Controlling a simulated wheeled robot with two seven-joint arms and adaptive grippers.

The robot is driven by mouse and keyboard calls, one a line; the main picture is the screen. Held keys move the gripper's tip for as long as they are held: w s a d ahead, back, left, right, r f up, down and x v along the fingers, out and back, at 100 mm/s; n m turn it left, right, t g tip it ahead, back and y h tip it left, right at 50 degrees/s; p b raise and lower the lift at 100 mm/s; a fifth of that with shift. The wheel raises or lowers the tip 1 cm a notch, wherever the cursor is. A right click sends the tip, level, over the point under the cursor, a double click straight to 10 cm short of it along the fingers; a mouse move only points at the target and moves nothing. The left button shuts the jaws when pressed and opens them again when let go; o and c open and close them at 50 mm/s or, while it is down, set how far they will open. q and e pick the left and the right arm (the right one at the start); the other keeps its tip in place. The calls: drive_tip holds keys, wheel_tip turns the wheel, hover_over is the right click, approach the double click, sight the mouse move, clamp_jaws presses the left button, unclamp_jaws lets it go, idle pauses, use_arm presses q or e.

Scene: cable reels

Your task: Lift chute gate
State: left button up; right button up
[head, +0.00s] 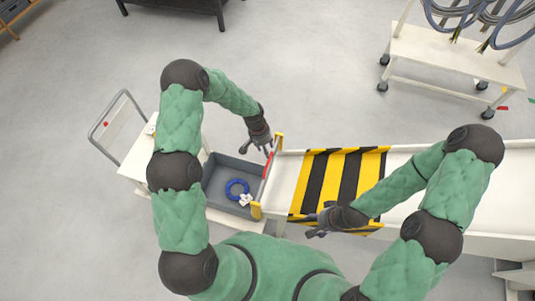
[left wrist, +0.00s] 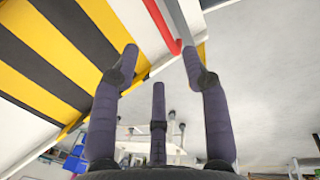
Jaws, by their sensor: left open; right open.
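The chute gate (head: 268,165) stands across the left end of the white chute (head: 286,180), between two yellow posts. It has a red bar along it. In the left wrist view, the red bar (left wrist: 163,28) and a grey plate (left wrist: 184,22) show just beyond the fingers. My left gripper (head: 269,148) is open above the gate's far end, by the far yellow post (head: 279,142); its fingers (left wrist: 160,65) are spread and hold nothing. I cannot tell whether a finger touches the gate. My right gripper (head: 312,225) is open and empty near the striped cover's front edge.
A black-and-yellow striped cover (head: 342,178) spans the chute. A grey bin (head: 216,175) holding a blue cable coil (head: 236,189) sits at the chute's left end, on a cart (head: 135,160). A white rack (head: 455,57) with hanging cables stands back right. Open floor lies behind the chute.

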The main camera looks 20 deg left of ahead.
use_arm(q)
drive_tip(key=shift+a+r, duration=0.2)
drive_tip(key=shift+r, duration=0.9)
drive_tip(key=shift+a+r, duration=0.2)
drive_tip(key=shift+r, duration=0.85)
